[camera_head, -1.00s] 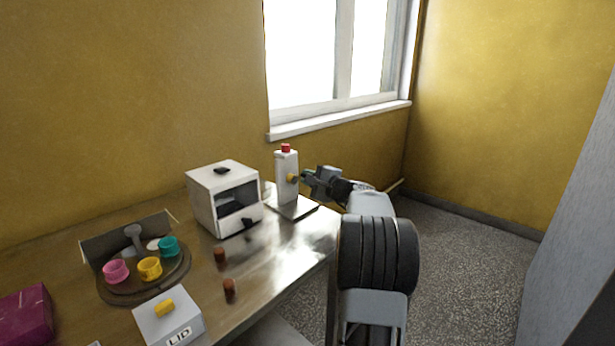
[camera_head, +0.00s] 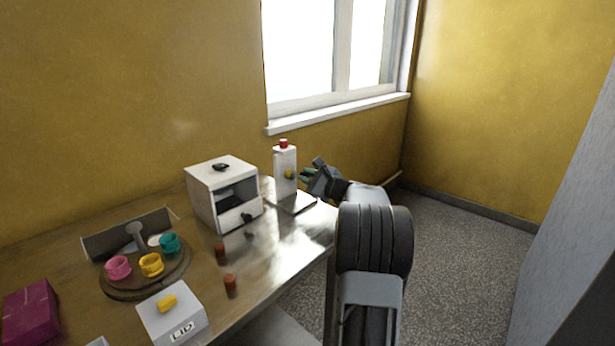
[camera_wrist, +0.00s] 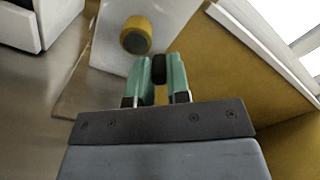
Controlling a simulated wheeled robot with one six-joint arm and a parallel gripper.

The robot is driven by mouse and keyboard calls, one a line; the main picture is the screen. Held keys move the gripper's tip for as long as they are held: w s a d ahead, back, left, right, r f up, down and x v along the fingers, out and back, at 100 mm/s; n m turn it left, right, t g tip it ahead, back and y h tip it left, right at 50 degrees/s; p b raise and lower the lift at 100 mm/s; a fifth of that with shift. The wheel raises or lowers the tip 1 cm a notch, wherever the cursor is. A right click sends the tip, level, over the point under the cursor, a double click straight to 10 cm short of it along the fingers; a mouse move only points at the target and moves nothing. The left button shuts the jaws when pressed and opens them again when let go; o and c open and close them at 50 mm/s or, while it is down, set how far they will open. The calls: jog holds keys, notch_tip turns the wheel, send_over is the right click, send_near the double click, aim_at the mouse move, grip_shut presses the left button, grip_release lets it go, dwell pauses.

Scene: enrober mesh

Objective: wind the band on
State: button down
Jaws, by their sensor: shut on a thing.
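A white upright unit (camera_head: 284,171) with a red cap (camera_head: 283,143) stands on a flat plate (camera_head: 299,204) at the table's far right end. A yellow round knob (camera_head: 289,174) with a dark centre sticks out of its side; it also shows in the wrist view (camera_wrist: 137,35). My gripper (camera_head: 305,174) is just right of the knob. In the wrist view its teal fingers (camera_wrist: 160,70) are closed on a small dark peg (camera_wrist: 158,69), just below and right of the knob. Whether the peg joins the knob is hidden. I cannot make out a band.
A white box with an opening (camera_head: 226,194) stands left of the unit. Two brown pegs (camera_head: 230,284) stand nearer the front edge. A round board (camera_head: 120,288) carries pink, yellow and teal cups. A white lid box (camera_head: 172,316) and a magenta box (camera_head: 30,312) are at the front left.

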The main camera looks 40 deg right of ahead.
dwell(0.3)
jog(key=c, duration=1.1)
grip_release()
jog(key=s, duration=0.4)
jog(key=s+d, duration=0.1)
jog(key=s, duration=0.4)
jog(key=s+d, duration=0.1)
jog(key=s, duration=0.3)
jog(key=shift+s+d, duration=0.2)
jog(key=shift+s, duration=0.1)
